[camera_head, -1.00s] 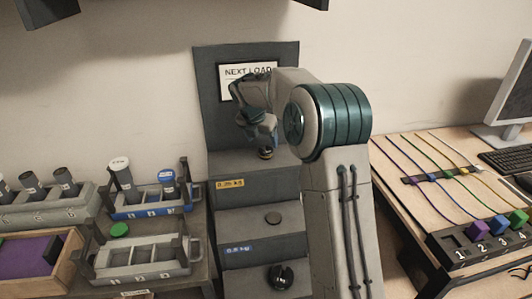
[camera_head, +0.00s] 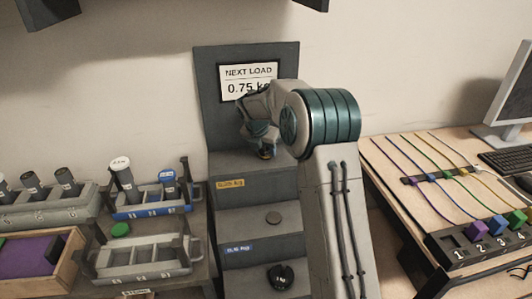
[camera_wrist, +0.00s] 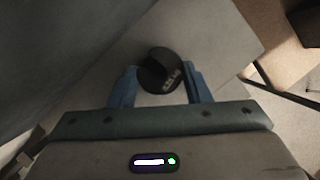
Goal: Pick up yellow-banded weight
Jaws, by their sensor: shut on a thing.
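The yellow-banded weight (camera_head: 265,154) is a small dark piece on the top step of the grey stepped stand, mostly hidden by my gripper in the head view. In the head view my gripper (camera_head: 263,148) is low over the top step. I cannot tell whether the weight's underside touches the step.
A sign (camera_head: 248,82) reading 0.75 kg stands behind. Racks (camera_head: 150,200) fill the left bench; a cable board (camera_head: 480,240) lies right.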

